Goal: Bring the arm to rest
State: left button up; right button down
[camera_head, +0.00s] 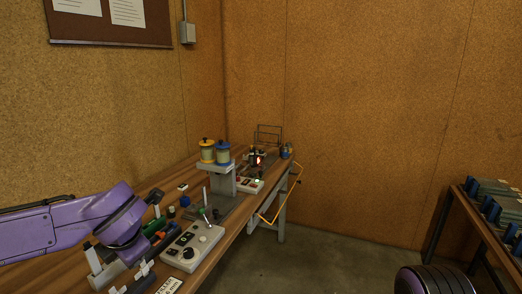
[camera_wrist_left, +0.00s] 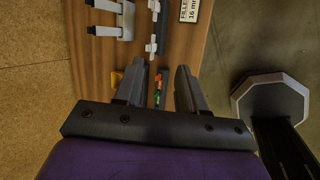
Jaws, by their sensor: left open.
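My left arm, purple, comes in from the left in the head view and hangs over the near left part of the wooden bench (camera_head: 213,258). Its fingers are not clearly visible there. In the left wrist view my left gripper (camera_wrist_left: 157,74) is open, with two grey fingers apart and nothing held between them. Small orange, red and green items (camera_wrist_left: 157,88) show in the gap, on or near the bench (camera_wrist_left: 90,58); I cannot tell how far below they are. My right gripper is not in view.
A control box (camera_head: 192,247) with knobs stands near the arm. A stand with yellow and blue spools (camera_head: 222,153) is farther back. White holders (camera_wrist_left: 110,18) show in the wrist view. A second table (camera_head: 500,235) is right. Floor (camera_head: 340,265) between is clear.

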pick_arm(q)
jog(key=s+d+f+m+t+b, duration=0.15)
jog(key=f+m, duration=0.55)
jog(key=f, duration=0.9)
jog(key=s+d+f+m+t+b, duration=0.1)
jog(key=s+f+m+b, duration=0.15)
jog(key=f+m, duration=0.85)
jog(key=s+a+f+m+g+b, duration=0.2)
jog(key=s+f, duration=1)
jog(key=s+a+f+m+g+b, duration=0.2)
jog(key=s+a+f+b, duration=0.1)
jog(key=s+f, duration=0.8)
jog(key=shift+s+f+m+g, duration=0.35)
jog(key=shift+f+m, duration=0.05)
